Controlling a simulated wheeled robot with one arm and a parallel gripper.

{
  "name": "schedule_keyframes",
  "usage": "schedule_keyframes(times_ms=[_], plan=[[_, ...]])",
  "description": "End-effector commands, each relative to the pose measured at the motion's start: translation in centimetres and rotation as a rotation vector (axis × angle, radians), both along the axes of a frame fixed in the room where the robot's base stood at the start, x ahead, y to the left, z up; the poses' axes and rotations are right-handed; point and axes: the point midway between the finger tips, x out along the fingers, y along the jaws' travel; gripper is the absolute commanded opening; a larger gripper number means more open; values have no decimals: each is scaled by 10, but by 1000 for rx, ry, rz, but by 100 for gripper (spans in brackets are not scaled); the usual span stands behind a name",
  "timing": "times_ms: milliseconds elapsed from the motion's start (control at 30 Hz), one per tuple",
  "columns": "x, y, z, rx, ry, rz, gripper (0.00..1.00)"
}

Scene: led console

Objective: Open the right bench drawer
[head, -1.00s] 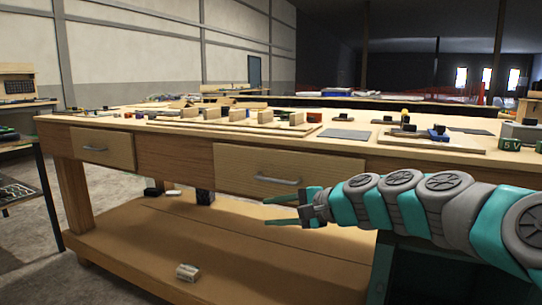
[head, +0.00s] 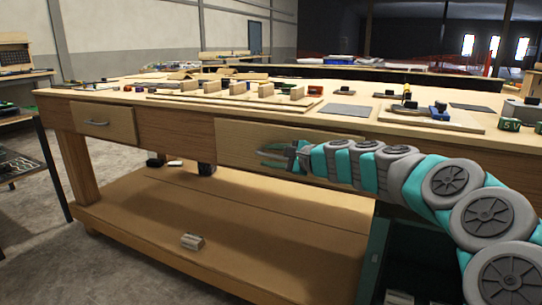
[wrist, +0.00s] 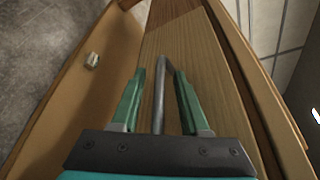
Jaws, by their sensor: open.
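The right bench drawer (head: 238,138) is a wooden front in the bench's apron and looks shut. In the wrist view its grey bar handle (wrist: 160,92) runs between the two green fingers, and the wooden front (wrist: 192,58) lies behind it. My gripper (head: 268,157) is at the drawer front; it also shows in the wrist view (wrist: 160,76). The fingers are open, one on each side of the handle, with a visible gap on both sides. In the head view my gripper hides most of the handle.
The left drawer (head: 104,122) is in the same apron and looks shut. The bench top (head: 130,94) carries blocks, boards and small parts. A small light block (head: 192,242) lies on the lower shelf (head: 250,235). The space in front of the bench's left part is clear floor.

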Motion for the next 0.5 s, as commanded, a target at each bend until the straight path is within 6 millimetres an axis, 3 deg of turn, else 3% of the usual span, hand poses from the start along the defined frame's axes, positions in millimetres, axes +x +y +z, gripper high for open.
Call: schedule_keyframes(times_ms=[233, 500], plan=[[0, 1, 0, 1, 0, 1, 45], [0, 1, 0, 1, 0, 1, 16]])
